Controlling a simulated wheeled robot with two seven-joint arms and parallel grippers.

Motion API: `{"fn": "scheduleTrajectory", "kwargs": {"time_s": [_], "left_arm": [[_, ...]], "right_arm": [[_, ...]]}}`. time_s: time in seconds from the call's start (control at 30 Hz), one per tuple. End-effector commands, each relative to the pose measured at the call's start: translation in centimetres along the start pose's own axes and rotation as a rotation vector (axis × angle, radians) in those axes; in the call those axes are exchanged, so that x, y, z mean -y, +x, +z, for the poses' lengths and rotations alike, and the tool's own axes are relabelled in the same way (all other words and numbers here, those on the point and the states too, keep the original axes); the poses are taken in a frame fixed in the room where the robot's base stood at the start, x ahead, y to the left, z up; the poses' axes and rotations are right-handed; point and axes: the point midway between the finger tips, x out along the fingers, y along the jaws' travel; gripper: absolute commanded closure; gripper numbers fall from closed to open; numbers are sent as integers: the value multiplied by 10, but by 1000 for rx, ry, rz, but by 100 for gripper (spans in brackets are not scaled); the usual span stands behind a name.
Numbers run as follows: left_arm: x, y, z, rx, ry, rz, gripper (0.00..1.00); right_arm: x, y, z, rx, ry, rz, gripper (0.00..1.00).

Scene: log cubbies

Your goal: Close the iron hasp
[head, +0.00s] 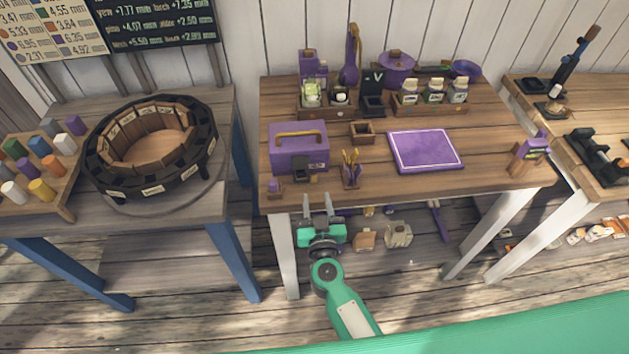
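A purple box (299,146) with a tan handle on its lid sits at the front left of the middle table. A small dark metal piece (301,171) at its front looks like the iron hasp, but it is too small to tell whether it is open or closed. My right gripper (318,204) is green with grey fingers. Its fingers are apart with nothing between them. It appears in front of the table's front edge, below the box in the picture, and apart from the dark piece. My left gripper is out of view.
A pen cup (351,175) stands right of the box, and a small purple block (274,187) stands at its front left corner. A purple mat (425,150) lies further right. A ring-shaped rack (190,170) stands on the left table. Floor shows between the tables.

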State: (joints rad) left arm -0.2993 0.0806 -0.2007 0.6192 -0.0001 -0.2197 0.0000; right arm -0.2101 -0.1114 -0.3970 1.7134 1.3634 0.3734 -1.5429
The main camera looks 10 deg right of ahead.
Motion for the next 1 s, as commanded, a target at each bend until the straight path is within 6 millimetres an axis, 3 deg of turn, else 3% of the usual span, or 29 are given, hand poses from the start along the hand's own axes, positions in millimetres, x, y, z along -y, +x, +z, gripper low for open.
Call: {"fn": "scheduleTrajectory", "kwargs": {"time_s": [0.1,0.33,0.8,0.87,1.0], "left_arm": [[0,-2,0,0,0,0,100],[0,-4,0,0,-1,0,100],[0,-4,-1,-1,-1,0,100],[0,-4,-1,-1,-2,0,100],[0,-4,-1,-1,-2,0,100]], "right_arm": [[0,21,-1,-2,-2,0,62],[0,50,-1,-1,-1,0,62],[0,61,0,0,-1,0,62],[0,61,0,-1,-1,0,70],[0,61,0,-1,0,0,97]]}}
